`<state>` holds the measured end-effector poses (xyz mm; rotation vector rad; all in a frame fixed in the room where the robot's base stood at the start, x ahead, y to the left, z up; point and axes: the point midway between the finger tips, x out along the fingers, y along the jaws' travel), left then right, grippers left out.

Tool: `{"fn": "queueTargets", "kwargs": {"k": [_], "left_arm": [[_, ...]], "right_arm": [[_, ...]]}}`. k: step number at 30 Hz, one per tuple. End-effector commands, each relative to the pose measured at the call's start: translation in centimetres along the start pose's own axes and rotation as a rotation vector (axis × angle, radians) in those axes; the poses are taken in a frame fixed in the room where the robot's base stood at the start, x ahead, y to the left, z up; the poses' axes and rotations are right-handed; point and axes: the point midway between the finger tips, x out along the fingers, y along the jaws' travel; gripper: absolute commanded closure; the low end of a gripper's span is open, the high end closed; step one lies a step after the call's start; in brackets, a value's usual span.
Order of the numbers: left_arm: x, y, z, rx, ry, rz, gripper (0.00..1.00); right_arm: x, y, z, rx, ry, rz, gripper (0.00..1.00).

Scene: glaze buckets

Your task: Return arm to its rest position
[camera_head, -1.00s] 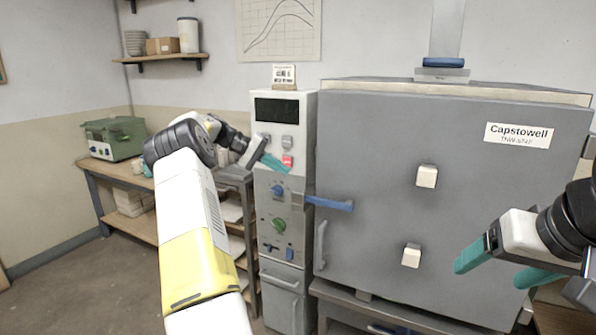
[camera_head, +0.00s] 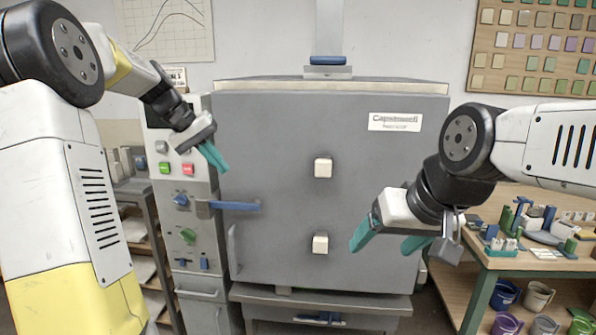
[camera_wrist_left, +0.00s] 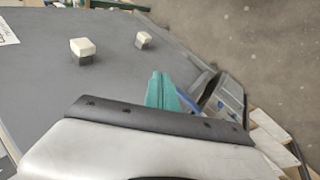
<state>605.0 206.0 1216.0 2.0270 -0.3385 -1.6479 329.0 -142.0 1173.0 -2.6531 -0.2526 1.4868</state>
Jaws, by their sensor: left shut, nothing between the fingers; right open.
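My left gripper (camera_head: 214,157) is shut and empty, with its teal fingers together in front of the upper left part of the grey kiln (camera_head: 270,150). Its closed fingers also show in the left wrist view (camera_wrist_left: 163,90). My right gripper (camera_head: 388,240) is open and empty in front of the kiln's lower right side, its two teal fingers apart. The kiln door is closed, and a blue handle (camera_head: 235,206) sticks out at its left edge.
The control panel (camera_head: 182,205) with green and red buttons stands left of the kiln. At the right, a workbench (camera_head: 540,262) holds small pieces, with buckets (camera_head: 505,294) on the shelf below. A board of glaze tiles (camera_head: 535,50) hangs above.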

Motion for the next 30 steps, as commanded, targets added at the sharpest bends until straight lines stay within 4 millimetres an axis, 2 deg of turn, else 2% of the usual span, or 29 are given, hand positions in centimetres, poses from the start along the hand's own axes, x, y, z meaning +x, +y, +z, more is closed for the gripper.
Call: {"fn": "queueTargets", "kwargs": {"k": [1,3,7,12,15,18,21,24,30], "left_arm": [[-0.6,1.5,2.4,0.032,0.016,-0.045,1.0],[-1.0,2.5,5.5,0.065,0.038,-0.1,1.0],[-1.6,3.5,11.2,0.129,0.093,-0.184,1.0],[-1.9,3.0,18.7,0.216,0.174,-0.257,1.0],[-1.6,2.1,22.6,0.266,0.222,-0.279,1.0],[-0.9,1.1,25.6,0.305,0.259,-0.286,1.0],[-0.3,0.3,27.5,0.334,0.285,-0.286,1.0],[0.1,-0.1,28.4,0.35,0.298,-0.287,1.0],[0.2,-0.2,28.6,0.353,0.3,-0.286,1.0]], "right_arm": [[0.0,0.0,0.0,0.0,0.0,0.0,0.23],[0.0,0.0,0.0,0.0,0.0,0.0,0.23],[0.0,0.0,0.0,0.0,0.0,0.0,0.23],[0.0,0.0,0.0,0.0,0.0,0.0,0.23],[0.0,0.0,0.0,0.0,0.0,0.0,0.23],[0.0,0.0,0.0,0.0,0.0,0.0,0.23],[0.0,0.0,0.0,0.0,0.0,0.0,0.23],[0.0,0.0,0.0,0.0,0.0,0.0,0.23],[0.0,0.0,0.0,0.0,0.0,0.0,0.23]]}}
